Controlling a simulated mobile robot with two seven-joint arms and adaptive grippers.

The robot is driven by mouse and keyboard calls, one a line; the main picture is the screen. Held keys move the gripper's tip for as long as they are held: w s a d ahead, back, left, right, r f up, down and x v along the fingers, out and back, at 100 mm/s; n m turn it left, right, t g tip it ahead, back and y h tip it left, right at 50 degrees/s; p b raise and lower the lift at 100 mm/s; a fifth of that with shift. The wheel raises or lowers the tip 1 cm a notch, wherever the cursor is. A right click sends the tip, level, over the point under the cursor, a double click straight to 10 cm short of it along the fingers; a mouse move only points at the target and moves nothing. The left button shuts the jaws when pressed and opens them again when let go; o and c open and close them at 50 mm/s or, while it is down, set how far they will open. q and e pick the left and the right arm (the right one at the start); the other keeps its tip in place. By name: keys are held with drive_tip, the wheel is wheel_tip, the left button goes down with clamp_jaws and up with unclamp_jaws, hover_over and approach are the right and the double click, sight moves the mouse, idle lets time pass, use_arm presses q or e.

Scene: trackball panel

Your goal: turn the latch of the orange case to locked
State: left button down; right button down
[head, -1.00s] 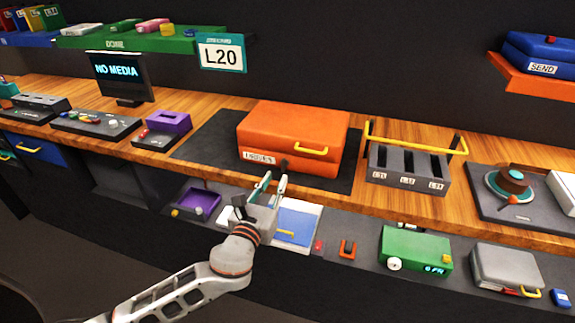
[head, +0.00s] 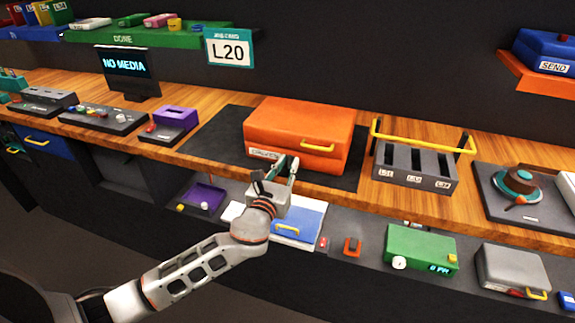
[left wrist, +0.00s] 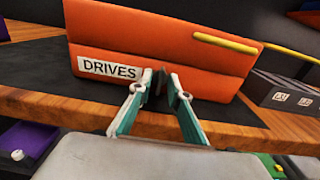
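The orange case (head: 297,131) lies closed on a dark mat on the wooden bench, with a yellow handle and a DRIVES label on its front. It fills the upper left wrist view (left wrist: 140,35). A small dark latch (left wrist: 161,82) shows on its front, right of the label, between my fingertips. In the head view the latch is largely hidden behind my gripper. My left gripper (head: 287,163) is at the front of the case, its fingers apart on either side of the latch; I cannot tell whether they touch it. My right gripper is not in view.
A grey slotted rack (head: 412,167) with a yellow bar stands right of the case. A purple device (head: 175,118) stands to the left. Below the bench edge, a lower shelf holds a blue case (head: 299,222) and a green box (head: 420,247). Bare mat (head: 215,135) lies left of the case.

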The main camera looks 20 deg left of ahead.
use_arm(q)
drive_tip(key=shift+n, duration=0.4)
drive_tip(key=n, duration=0.5)
drive_tip(key=shift+n+p, duration=0.3)
drive_tip(key=shift+p, duration=0.05)
drive_tip(key=n, duration=0.4)
drive_tip(key=shift+n, duration=0.3)
drive_tip(key=n, duration=0.4)
drive_tip(key=shift+n+p, duration=0.45)
drive_tip(key=shift+n, duration=0.75)
drive_tip(key=shift+s+f+n, duration=0.1)
drive_tip(key=shift+n, duration=0.2)
drive_tip(key=shift+d+f, duration=0.1)
